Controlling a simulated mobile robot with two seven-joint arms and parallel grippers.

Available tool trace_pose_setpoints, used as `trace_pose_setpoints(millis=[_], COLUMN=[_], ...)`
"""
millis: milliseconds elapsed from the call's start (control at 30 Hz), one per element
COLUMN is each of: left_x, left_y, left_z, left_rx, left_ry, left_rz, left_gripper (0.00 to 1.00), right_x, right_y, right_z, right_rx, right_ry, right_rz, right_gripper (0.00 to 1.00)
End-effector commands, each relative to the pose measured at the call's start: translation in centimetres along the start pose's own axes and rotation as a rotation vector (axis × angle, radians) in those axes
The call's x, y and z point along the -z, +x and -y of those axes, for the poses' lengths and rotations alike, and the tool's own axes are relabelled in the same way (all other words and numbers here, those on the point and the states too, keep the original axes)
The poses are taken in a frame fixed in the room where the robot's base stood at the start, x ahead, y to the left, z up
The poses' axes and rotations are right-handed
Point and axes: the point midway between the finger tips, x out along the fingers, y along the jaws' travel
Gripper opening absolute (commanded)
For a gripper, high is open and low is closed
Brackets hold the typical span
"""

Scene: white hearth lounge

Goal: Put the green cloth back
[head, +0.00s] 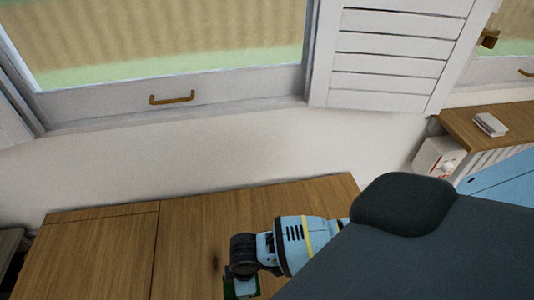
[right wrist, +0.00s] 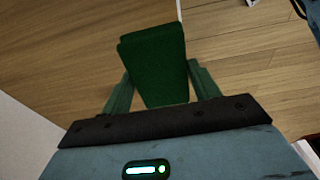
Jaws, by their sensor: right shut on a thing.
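The green cloth (right wrist: 153,62) is a folded dark green block between the two fingers of my right gripper (right wrist: 158,82) in the right wrist view. The gripper is shut on it. In the head view, my right gripper (head: 241,288) is at the bottom edge over the wooden top (head: 195,225), and a small green patch of the cloth (head: 247,288) shows beside its fingers. I cannot tell whether the cloth touches the wood. My left gripper is in neither view.
A white wall and a window with a brass handle (head: 172,98) stand behind the wooden top. A white louvred shutter (head: 392,55) is at the upper right. A wooden ledge (head: 470,128) with a small white stack (head: 490,124) is at the right. The top's left part is bare.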

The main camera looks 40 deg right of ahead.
Motion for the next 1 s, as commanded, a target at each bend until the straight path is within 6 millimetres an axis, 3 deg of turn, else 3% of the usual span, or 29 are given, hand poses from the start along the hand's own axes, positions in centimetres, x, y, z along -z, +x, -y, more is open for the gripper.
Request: trace_pose_setpoints(millis=[200, 400, 700, 833, 1000], left_x=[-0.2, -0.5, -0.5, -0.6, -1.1], left_y=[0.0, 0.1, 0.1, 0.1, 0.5], left_z=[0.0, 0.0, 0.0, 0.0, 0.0], left_rx=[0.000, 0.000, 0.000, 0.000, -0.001], left_ry=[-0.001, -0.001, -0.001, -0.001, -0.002], left_rz=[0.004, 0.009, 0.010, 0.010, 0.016], left_gripper=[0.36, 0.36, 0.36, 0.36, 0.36], right_x=[-4.0, -6.6, -7.4, -8.6, -8.7], right_y=[0.0, 0.0, 0.0, 0.0, 2.8], right_z=[-3.4, -5.6, -6.2, -7.3, -7.0], right_rx=[-0.003, -0.002, 0.001, -0.002, 0.002], right_ry=[0.002, 0.001, -0.001, 0.002, 0.000], right_rz=[0.003, 0.001, -0.001, 0.003, 0.000], right_gripper=[0.32, 0.32, 0.32, 0.32, 0.32])
